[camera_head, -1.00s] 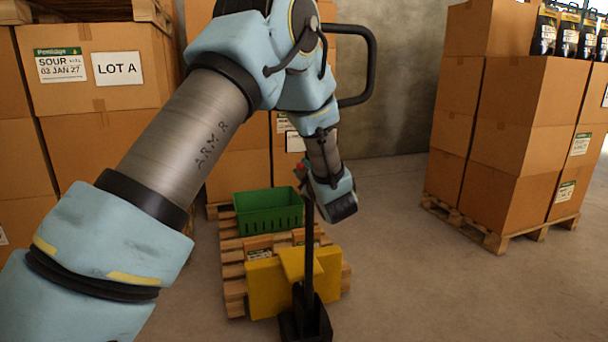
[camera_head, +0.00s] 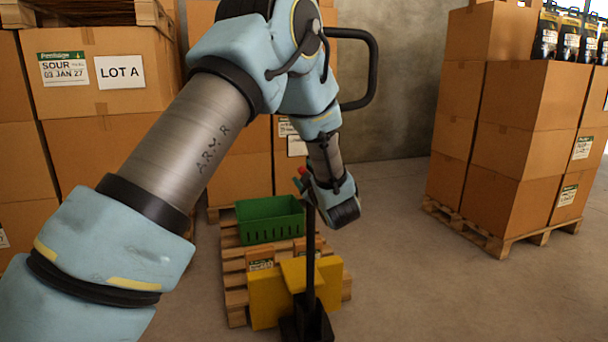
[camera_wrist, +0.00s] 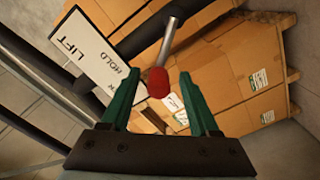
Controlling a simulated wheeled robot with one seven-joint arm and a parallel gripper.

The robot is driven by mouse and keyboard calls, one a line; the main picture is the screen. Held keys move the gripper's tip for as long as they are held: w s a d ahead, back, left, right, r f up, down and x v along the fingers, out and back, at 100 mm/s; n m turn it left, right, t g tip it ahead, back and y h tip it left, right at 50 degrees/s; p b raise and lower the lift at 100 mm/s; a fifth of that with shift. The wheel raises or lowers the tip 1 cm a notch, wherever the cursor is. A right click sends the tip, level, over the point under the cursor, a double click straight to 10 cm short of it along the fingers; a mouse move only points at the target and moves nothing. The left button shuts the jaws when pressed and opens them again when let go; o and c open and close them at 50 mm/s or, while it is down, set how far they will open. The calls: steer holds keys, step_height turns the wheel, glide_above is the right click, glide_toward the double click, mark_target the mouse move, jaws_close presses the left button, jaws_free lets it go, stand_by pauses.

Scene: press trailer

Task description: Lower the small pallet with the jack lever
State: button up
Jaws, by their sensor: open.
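The jack lever is a metal rod (camera_wrist: 171,38) with a red knob (camera_wrist: 158,82). In the wrist view the knob shows between the two green fingers of my gripper (camera_wrist: 157,88), with space on both sides. How deep it sits between them is hard to tell. In the head view my gripper (camera_head: 301,179) is open at the top of the black jack post (camera_head: 310,250), by the red knob (camera_head: 304,170). The small pallet (camera_head: 236,298) stands behind the yellow jack body (camera_head: 266,300). Its height above the floor is unclear.
A green crate (camera_head: 270,222) sits on the small pallet. A white sign (camera_wrist: 95,52) reading LIFT and HOLD is beside the lever. Stacked cartons stand at left (camera_head: 95,75) and right (camera_head: 515,145). Bare floor (camera_head: 420,280) lies right of the jack.

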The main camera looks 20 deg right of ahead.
steer(key=s+a, duration=0.1)
steer(key=s, duration=0.9)
steer(key=shift+s+b, duration=0.15)
steer(key=shift+b, duration=0.3)
steer(key=shift+a, duration=0.1)
steer(key=w+a+f+m+g+h, duration=0.1)
steer(key=w+a+f+m+g, duration=0.2)
steer(key=a, duration=0.5)
steer(key=w+a+f+m+g, duration=0.1)
steer(key=w+a+m+g, duration=0.3)
steer(key=a, duration=0.4)
steer(key=s+a+f+m+g+y, duration=0.15)
steer(key=s+a+g, duration=0.35)
steer(key=s+a, duration=0.5)
steer(key=s+a+f+m+g+y, duration=0.1)
steer(key=s+a+f+g+y, duration=0.2)
steer(key=s+a, duration=0.75)
steer(key=w+a+r+p, duration=0.1)
steer(key=w+r+p, duration=0.1)
steer(key=r+p, duration=0.6)
steer(key=w+a+r+g+h+p, duration=0.1)
steer(key=w+r+p, duration=0.1)
steer(key=r+p, duration=0.6)
steer(key=shift+a+r+p, duration=0.4)
steer(key=shift+r, duration=0.2)
